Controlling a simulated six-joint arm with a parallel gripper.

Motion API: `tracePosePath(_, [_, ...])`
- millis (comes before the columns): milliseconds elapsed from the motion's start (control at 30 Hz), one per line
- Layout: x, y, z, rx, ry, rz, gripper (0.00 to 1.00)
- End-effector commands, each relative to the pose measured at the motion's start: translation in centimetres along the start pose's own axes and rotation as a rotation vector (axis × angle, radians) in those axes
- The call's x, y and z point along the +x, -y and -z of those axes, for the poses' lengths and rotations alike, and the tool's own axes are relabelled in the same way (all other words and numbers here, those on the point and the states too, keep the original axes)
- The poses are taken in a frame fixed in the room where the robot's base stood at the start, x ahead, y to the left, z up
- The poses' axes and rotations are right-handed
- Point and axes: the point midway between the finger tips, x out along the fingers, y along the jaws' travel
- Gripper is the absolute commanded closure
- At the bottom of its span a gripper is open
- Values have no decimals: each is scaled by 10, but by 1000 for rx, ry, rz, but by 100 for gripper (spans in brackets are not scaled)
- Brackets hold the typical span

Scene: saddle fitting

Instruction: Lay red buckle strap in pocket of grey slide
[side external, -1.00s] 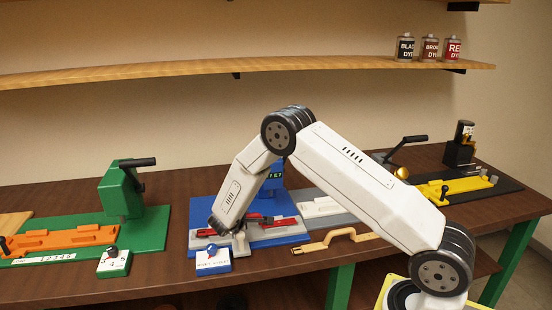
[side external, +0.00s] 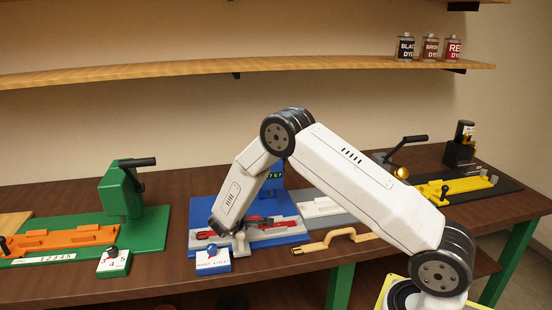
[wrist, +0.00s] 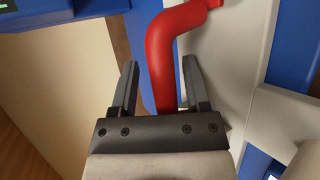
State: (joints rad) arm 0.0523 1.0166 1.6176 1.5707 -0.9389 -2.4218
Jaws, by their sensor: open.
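The red buckle strap (side external: 262,219) lies along the grey slide (side external: 288,229) on the blue station in the side external view. In the wrist view the red strap (wrist: 160,48) is a bent, rounded piece running between my fingers. The light grey slide (wrist: 222,62) shows beside and under it. My gripper (wrist: 160,67) is open, one finger on each side of the strap, with a gap on the left. In the side external view my gripper (side external: 238,238) is low at the slide and hides part of the strap. I cannot tell whether the strap sits fully in the pocket.
A blue block with a white label (side external: 212,261) stands in front of the station. A tan handle strap (side external: 330,240) lies to the right. A green station (side external: 150,225) stands left, a yellow slide (side external: 455,190) at the far right.

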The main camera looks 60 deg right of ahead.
Motion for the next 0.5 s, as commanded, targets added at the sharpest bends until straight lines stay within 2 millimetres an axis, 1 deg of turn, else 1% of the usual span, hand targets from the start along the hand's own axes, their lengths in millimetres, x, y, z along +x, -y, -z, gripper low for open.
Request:
tracePosePath(33, [-1,4,-2,-9,4,7,40])
tracePosePath(167, [-6,-4,-4,-7,4,6,40])
tracePosePath(367, [-34,-6,-3,-6,0,2,40])
tracePosePath(500, [-58,-7,-3,-5,0,0,40])
